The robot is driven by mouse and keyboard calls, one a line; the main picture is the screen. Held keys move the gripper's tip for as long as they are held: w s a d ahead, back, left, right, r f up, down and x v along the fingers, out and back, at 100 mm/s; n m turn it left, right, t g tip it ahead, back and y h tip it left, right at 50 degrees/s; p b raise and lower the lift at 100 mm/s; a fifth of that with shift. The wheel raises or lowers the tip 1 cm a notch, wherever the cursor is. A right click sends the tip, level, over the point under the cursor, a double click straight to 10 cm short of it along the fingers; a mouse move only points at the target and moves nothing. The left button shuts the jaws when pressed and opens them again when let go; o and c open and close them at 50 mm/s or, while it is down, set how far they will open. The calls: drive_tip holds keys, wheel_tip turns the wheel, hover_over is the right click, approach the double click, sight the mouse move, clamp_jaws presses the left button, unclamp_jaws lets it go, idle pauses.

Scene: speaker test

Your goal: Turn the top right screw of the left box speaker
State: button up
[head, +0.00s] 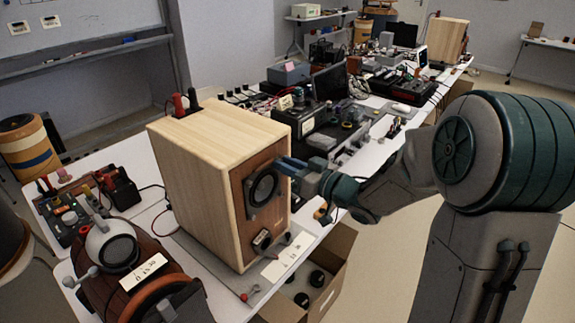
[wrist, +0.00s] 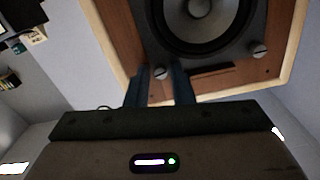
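The left box speaker (head: 205,170) is a pale wooden box standing upright on the near bench, its darker front facing right. Its black round driver (head: 263,187) shows on that front. My gripper (head: 287,164) is at the upper right part of this front. In the wrist view, the speaker's driver (wrist: 200,18) fills the top, with one silver screw (wrist: 158,73) and another screw (wrist: 259,50) at the plate's corners. My gripper's two dark fingers (wrist: 160,88) are apart, one on either side of the first screw. I cannot tell whether they touch it. The screws are hidden in the head view.
Another wooden speaker (head: 447,41) stands at the bench's far end. An open cardboard box (head: 335,262) is below the bench edge.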

clamp_jaws()
drive_tip(key=shift+m+p, duration=1.3)
drive_tip(key=shift+p, duration=0.2)
drive_tip(key=shift+o, duration=0.6)
unclamp_jaws()
drive_tip(key=shift+d, duration=0.1)
drive_tip(key=b+v, duration=0.1)
drive_tip(key=v, duration=1.2)
drive_tip(key=shift+s+d, duration=0.2)
drive_tip(key=shift+d, duration=0.05)
